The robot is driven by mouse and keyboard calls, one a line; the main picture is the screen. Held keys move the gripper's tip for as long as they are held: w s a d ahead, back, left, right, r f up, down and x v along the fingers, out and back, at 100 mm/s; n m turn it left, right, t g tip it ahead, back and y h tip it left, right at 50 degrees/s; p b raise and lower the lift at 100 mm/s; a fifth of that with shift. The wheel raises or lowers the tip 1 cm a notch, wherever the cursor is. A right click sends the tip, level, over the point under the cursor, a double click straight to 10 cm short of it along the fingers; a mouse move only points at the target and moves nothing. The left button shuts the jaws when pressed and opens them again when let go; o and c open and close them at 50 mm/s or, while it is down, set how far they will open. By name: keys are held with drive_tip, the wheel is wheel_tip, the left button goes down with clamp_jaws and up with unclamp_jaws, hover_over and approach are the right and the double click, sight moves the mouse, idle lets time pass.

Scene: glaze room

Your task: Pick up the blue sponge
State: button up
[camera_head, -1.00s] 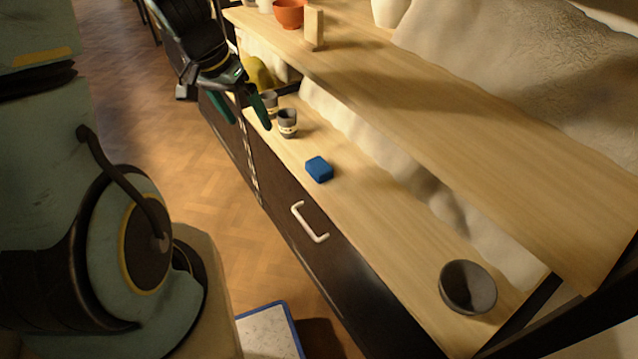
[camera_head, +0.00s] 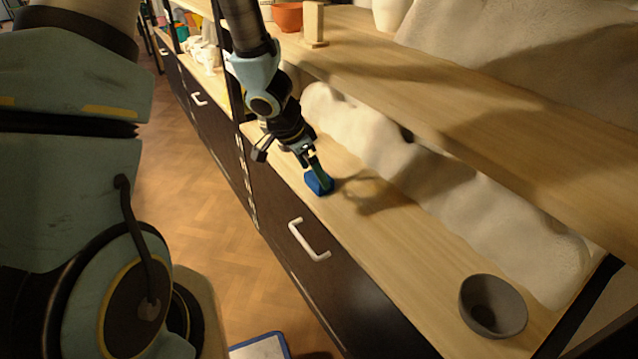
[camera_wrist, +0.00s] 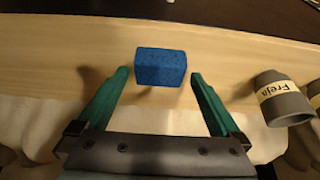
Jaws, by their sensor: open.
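The blue sponge (camera_head: 318,185) lies on the wooden counter below the upper shelf, near the counter's front edge. My gripper (camera_head: 317,170) is over it, and its fingers partly cover the sponge in the head view. In the wrist view the sponge (camera_wrist: 160,67) is a small blue block between and just beyond the tips of the two green fingers. My gripper (camera_wrist: 158,78) is open, with a gap on both sides of the sponge. I cannot tell the exact height of the fingertips above the counter.
A dark bowl (camera_head: 492,305) is at the counter's near right end. The upper shelf (camera_head: 450,95) overhangs the back. A white drawer handle (camera_head: 309,240) is below the front edge.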

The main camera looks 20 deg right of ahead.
drive_tip(key=shift+b+x, duration=0.35)
drive_tip(key=shift+x, duration=1.1)
drive_tip(key=shift+c, duration=0.2)
drive_tip(key=c, duration=1.2)
drive_tip(key=shift+o, duration=0.2)
drive_tip(key=shift+r, duration=0.1)
drive_tip(key=shift+r, duration=0.1)
drive_tip(key=shift+r+p, duration=0.9)
drive_tip(key=shift+r, duration=0.65)
drive_tip(key=shift+a+r, duration=0.1)
drive_tip(key=shift+a, duration=0.1)
drive_tip(key=s+a+b, duration=0.3)
drive_tip(key=a+b, duration=0.4)
drive_tip(key=a, duration=1)
drive_tip(key=shift+s, duration=0.25)
